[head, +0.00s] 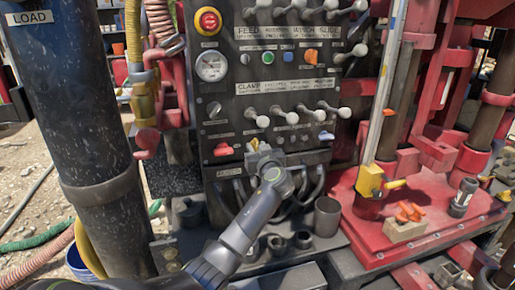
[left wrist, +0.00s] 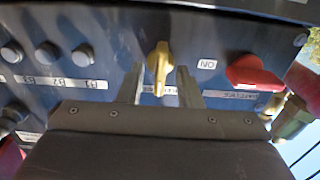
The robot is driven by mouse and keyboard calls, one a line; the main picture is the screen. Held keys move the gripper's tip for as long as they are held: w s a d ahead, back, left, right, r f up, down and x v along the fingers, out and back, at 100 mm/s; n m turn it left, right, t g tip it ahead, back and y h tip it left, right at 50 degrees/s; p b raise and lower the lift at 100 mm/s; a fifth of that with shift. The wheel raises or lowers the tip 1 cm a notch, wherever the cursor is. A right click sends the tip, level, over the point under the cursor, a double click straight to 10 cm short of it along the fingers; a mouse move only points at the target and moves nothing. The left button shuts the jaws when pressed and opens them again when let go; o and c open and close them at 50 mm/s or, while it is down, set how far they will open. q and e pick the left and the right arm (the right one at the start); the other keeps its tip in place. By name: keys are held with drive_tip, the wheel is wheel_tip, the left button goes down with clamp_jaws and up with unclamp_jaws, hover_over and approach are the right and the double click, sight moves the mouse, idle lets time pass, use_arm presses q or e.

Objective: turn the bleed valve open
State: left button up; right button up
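A yellow valve handle (left wrist: 159,62) sticks out from the dark panel in the left wrist view, pointing down in the picture. The label behind it is partly hidden and unreadable, so I cannot confirm it names the bleed valve. My left gripper (left wrist: 160,88) is open, with one finger on each side of the handle and a visible gap on both sides. In the head view my left gripper (head: 262,152) is at the lower part of the control panel (head: 228,108), mostly covering the handle. My right gripper is not in view.
A red knob (left wrist: 252,72) beside an ON label sits close to the right finger in the wrist view; a brass fitting (left wrist: 290,118) is beyond it. Levers with white knobs (head: 292,118) are above the gripper. A thick dark column (head: 75,100) stands left and a red base (head: 410,225) right.

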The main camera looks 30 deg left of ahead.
use_arm(q)
clamp_jaws()
